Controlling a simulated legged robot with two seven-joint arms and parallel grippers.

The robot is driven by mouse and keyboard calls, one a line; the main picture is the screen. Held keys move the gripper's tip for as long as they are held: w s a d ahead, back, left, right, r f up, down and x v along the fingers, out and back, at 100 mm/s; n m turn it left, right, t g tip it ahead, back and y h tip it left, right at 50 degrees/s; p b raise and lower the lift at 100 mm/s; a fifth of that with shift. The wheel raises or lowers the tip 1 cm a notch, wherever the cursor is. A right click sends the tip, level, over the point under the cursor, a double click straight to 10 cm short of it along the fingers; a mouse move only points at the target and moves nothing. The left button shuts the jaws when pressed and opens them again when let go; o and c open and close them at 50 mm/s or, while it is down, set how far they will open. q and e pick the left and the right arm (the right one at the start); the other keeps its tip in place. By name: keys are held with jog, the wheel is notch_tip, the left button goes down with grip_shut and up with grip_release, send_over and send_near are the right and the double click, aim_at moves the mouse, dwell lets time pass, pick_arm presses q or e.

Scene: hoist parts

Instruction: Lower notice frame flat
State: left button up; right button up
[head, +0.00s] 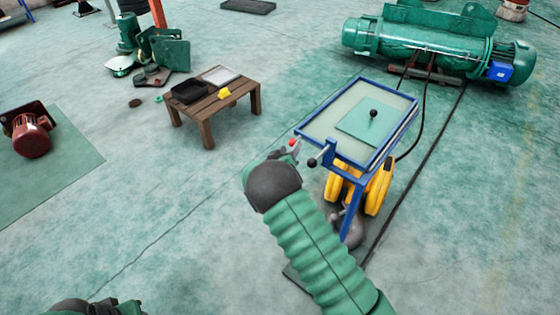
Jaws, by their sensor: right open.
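A blue-framed cart top (411,113) stands right of centre, with a pale inner surface. A flat teal panel (352,130) with a black ball knob (374,114) lies within its rim. I cannot tell which part is the notice frame. My right gripper (292,148) is open near the cart's left front corner, beside a blue bracket with a black ball-ended lever (313,162). Its fingers look small and partly hidden by my dark wrist, and contact cannot be told. A dark and green part of my left arm shows at the bottom left edge; its gripper (128,305) is unclear.
A low wooden table (207,108) holds a black tray (190,92), a grey flat panel (219,76) and a yellow item (224,93). A green hoist (430,45) lies at the back right, with cables near the cart. Left-centre floor is clear.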

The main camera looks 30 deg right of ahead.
jog(key=v, duration=1.3)
jog(key=shift+a+p, duration=0.25)
jog(key=shift+p, duration=0.2)
